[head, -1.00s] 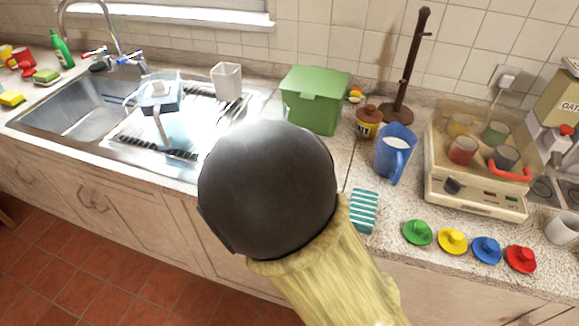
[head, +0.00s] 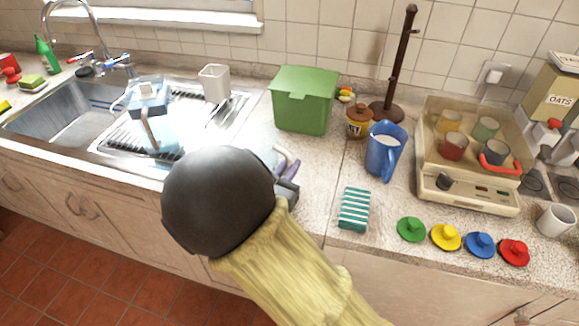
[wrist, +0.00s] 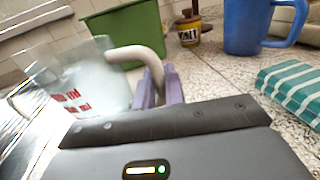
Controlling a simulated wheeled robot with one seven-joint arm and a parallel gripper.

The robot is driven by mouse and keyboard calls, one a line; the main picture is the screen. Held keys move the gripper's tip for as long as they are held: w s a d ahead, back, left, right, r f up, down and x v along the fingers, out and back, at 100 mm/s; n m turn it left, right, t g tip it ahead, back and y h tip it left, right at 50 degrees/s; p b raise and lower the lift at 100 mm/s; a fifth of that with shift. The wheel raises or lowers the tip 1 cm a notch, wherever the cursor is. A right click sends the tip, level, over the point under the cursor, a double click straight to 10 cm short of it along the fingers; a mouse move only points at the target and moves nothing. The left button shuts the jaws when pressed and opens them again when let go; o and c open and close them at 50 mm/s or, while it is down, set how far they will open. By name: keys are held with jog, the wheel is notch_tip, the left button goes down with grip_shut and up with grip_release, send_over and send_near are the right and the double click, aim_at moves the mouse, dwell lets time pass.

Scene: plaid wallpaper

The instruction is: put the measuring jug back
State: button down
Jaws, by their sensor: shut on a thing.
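The measuring jug (wrist: 92,82) is clear glass with red markings and a pale curved handle, at the left of the wrist view. My gripper (wrist: 164,85) has purple fingers shut on that handle. In the head view my gripper (head: 289,166) is over the counter between the drainer and the striped cloth. My dark round wrist and yellow sleeve hide most of the jug there. I cannot tell whether the jug's base touches the counter.
A green lidded box (head: 303,99) stands behind the jug. A yellow-brown jar (head: 359,122), a blue jug (head: 383,152) and a striped cloth (head: 354,209) are to the right. The metal drainer (head: 228,112) holds a white cup and a blue-white item.

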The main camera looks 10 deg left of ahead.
jog(key=shift+f, duration=0.1)
jog(key=c, duration=1.5)
grip_release()
jog(key=shift+o, duration=0.2)
jog(key=shift+w, duration=0.1)
jog(key=shift+s+a, duration=0.1)
jog(key=shift+s, duration=0.1)
jog(key=v, duration=1.2)
jog(key=shift+w, duration=0.1)
